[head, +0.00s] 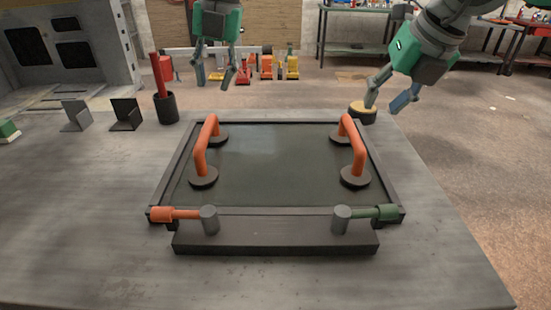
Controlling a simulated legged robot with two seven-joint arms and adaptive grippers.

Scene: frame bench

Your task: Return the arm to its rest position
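My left gripper (215,78) hangs at the top centre-left, fingers apart and empty, beyond the far edge of the bench. My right gripper (389,97) comes in from the upper right, with its fingers apart and nothing between them. Its left finger appears in front of or close to a dark round piece with a yellow top (362,112) at the bench's far right edge. I cannot tell whether they touch. Both grippers are clear of the framed dark panel (270,165) and its two orange handles, left (201,147) and right (355,147).
The grey bench (90,220) is bare at left and front. An orange latch (175,214) and a green latch (372,213) sit at the frame's front corners. A black cup (167,108) holds a red-handled tool (162,75). Two angled brackets (125,115) stand left.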

